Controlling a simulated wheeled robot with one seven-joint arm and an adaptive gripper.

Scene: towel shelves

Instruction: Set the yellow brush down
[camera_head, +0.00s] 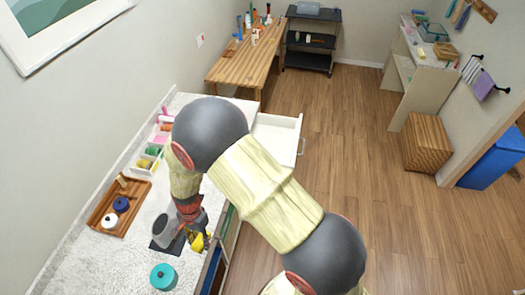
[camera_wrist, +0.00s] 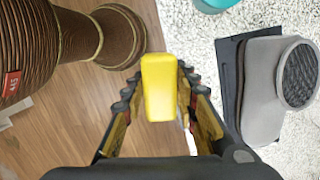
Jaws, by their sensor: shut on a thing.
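The yellow brush (camera_wrist: 159,87) is between the fingers of my gripper (camera_wrist: 158,78) in the wrist view, with its yellow end facing the camera. My gripper (camera_head: 198,238) is shut on it, and a small yellow part of the brush (camera_head: 198,243) shows in the head view. The gripper is at the front edge of the speckled counter (camera_head: 85,262). In the wrist view, wooden floor shows beneath and left of the brush. The rest of the brush is hidden.
A grey holder (camera_head: 163,230) on a dark mat stands just left of my gripper; the holder (camera_wrist: 262,90) is right of it in the wrist view. A teal pot (camera_head: 163,277) stands nearby. A wooden tray (camera_head: 103,212) holds pots. A white drawer (camera_head: 287,133) is open.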

